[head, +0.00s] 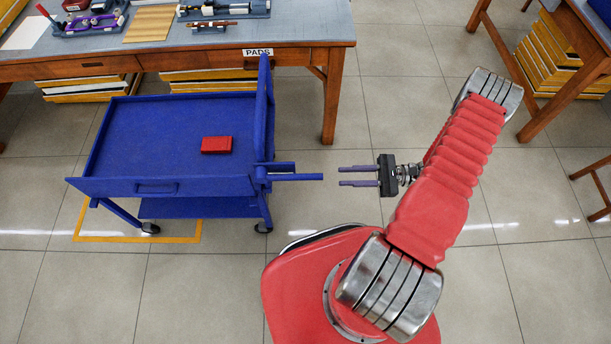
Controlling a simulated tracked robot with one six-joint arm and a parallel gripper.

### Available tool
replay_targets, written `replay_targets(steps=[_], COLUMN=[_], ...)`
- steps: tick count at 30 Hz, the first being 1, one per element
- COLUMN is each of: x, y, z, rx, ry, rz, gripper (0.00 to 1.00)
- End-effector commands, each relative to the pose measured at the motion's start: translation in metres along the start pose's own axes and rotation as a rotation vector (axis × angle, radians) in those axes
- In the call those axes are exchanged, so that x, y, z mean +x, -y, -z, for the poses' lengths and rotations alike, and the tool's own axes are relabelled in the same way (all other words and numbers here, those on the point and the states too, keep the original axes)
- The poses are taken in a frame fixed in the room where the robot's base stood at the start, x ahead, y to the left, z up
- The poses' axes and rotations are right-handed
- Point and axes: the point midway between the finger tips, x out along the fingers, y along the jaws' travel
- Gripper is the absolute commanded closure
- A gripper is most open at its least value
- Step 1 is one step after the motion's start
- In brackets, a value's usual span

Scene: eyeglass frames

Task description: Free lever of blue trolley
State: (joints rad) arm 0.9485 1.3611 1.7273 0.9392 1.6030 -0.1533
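The blue trolley (118,160) stands on the floor at left. A blue upright panel (262,115) rises at its right end. Below this panel a long blue bar (300,177), which looks like the lever, sticks out to the right. A shorter blue piece lies just behind it. My gripper (341,176) is to the right of the bar's free end, with its two purple-grey fingers pointing left. The fingers are apart with nothing between them. A small gap separates the fingertips from the bar; their relative height is hard to tell.
A red box (216,145) lies on the trolley's top. Yellow floor tape (165,239) runs under the trolley. A wooden workbench (200,55) labelled PADS stands close behind it. Another bench (560,100) stands at upper right. Open tiled floor lies in front and to the right.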

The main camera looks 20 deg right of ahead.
Motion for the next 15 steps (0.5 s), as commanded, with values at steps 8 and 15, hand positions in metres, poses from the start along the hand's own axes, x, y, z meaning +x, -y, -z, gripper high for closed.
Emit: replay_targets(steps=[8, 15], x=[0.009, 0.039], y=[0.000, -0.001], z=[0.000, -0.001], rx=[0.000, 0.002], ry=[0.000, 0.002], rz=[-0.003, -0.005], gripper=[0.75, 0.75])
